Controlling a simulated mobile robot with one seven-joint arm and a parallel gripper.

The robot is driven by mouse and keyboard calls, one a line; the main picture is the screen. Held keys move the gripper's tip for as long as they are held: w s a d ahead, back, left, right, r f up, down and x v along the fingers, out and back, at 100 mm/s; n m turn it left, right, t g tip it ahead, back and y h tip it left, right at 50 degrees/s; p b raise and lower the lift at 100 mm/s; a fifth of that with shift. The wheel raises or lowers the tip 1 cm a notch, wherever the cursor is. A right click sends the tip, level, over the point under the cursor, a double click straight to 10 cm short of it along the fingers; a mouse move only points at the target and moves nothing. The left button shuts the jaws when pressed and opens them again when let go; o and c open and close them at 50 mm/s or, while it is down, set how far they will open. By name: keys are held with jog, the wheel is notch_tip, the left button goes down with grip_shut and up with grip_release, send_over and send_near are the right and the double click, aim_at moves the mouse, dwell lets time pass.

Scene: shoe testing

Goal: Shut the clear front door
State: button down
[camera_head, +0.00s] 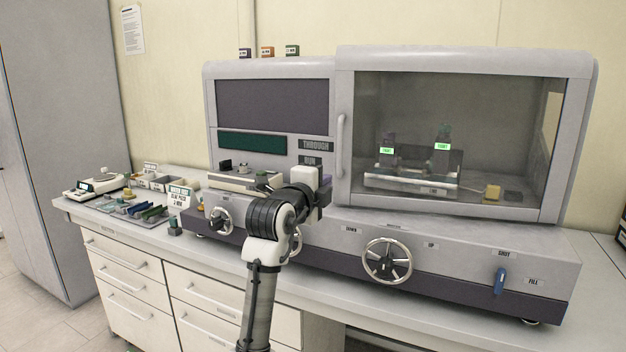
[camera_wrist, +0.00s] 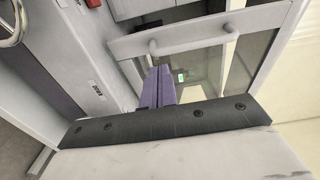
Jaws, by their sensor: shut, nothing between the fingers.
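The clear front door (camera_head: 450,130) is a grey-framed pane on the right half of the machine. Its upright handle (camera_head: 341,145) is on its left edge. The door looks flush or nearly flush with the front; I cannot tell whether a small gap is left. The wrist view shows the door's frame and the handle (camera_wrist: 190,42) close ahead of my fingers. My gripper (camera_head: 322,188) is shut and empty, just left of the door's lower left corner. Its purple fingers (camera_wrist: 157,86) show together in the wrist view, apart from the handle as far as I can see.
Below are a handwheel (camera_head: 387,261) and a blue lever (camera_head: 499,281). Trays and tools (camera_head: 140,208) lie on the bench at left. My arm crosses the machine's lower front.

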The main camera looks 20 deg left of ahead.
aim_at(338, 172)
jog(key=shift+w+d+p, duration=0.1)
jog(key=shift+w+p, duration=0.9)
jog(key=shift+w, duration=1.75)
